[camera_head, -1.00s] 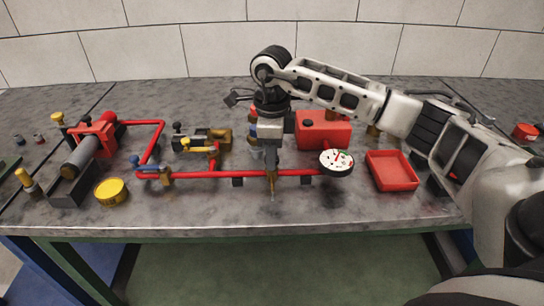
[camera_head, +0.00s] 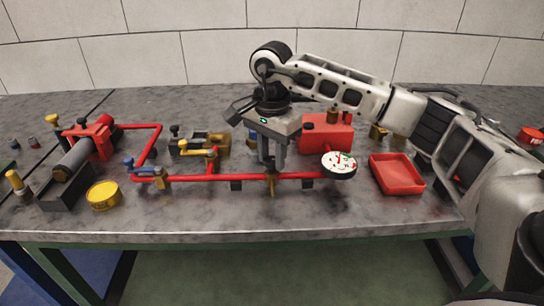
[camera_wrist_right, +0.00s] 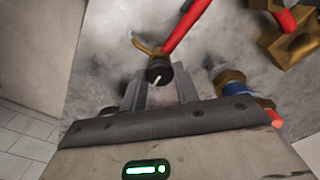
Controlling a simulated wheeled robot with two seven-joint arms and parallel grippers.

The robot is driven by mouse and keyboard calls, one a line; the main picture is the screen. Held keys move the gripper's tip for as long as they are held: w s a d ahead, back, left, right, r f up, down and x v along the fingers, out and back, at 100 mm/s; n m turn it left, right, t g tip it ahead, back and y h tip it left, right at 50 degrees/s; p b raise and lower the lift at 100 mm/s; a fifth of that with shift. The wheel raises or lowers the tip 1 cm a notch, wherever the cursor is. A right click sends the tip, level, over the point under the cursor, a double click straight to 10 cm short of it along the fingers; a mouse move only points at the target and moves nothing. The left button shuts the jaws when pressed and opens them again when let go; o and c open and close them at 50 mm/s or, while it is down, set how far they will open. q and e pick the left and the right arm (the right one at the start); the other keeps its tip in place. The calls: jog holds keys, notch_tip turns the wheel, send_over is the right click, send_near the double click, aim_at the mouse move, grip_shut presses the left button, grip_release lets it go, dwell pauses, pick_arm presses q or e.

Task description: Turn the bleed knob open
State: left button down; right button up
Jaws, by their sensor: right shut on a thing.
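The bleed knob (camera_wrist_right: 159,73) is a small dark round knob with a white mark, seen between the fingers in the right wrist view. It sits on a brass fitting (camera_head: 271,184) on the red pipe (camera_head: 205,178). My right gripper (camera_head: 272,165) points down over this fitting in the head view. In the right wrist view my right gripper (camera_wrist_right: 160,88) has a finger on either side of the knob and is shut on it. The fingers and wrist hide most of the knob in the head view. My left gripper is not in view.
A white dial gauge (camera_head: 339,165) stands right of the fitting, with an open red tray (camera_head: 397,174) beyond. A red box (camera_head: 326,134) stands behind. Blue-handled (camera_head: 146,169) and yellow-handled (camera_head: 211,153) valves stand left. The bench's front strip is clear.

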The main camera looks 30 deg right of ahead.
aim_at(272, 160)
jog(key=shift+n, duration=0.9)
jog(key=shift+n+b, duration=0.4)
jog(key=shift+n, duration=0.7)
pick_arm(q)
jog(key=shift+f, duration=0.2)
pick_arm(e)
jog(key=shift+r+n, duration=0.1)
jog(key=shift+n, duration=0.8)
jog(key=o, duration=1)
jog(key=shift+c, duration=0.2)
pick_arm(q)
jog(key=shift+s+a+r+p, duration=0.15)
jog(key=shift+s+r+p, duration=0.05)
jog(key=shift+p, duration=0.7)
pick_arm(e)
notch_tip(272, 160, up, 16)
